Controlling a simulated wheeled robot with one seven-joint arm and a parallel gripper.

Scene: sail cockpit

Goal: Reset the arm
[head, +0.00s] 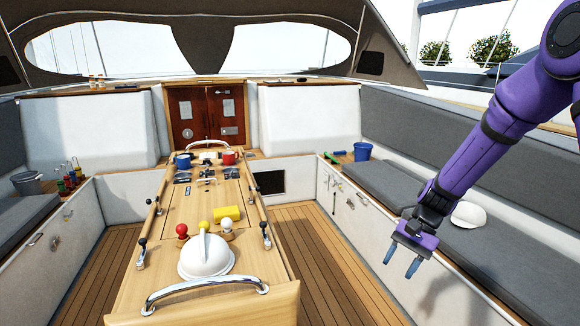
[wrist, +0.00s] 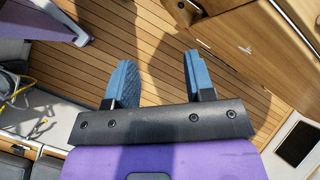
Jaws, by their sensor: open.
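My purple arm reaches in from the right of the head view. My gripper (head: 402,263) hangs at its end with two blue fingers pointing down, apart and empty. It is over the floor to the right of the wooden cockpit table (head: 160,246), in front of the right bench. In the wrist view the two blue fingers (wrist: 155,82) stand apart with bare plank floor (wrist: 145,35) between and beyond them. Nothing is held.
A white cap (head: 468,215) lies on the right bench cushion beside my arm. A blue bucket (head: 362,151) stands farther back. The table bears a white rounded object (head: 206,258), a yellow block (head: 227,212) and mugs (head: 228,157). The floor right of the table is clear.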

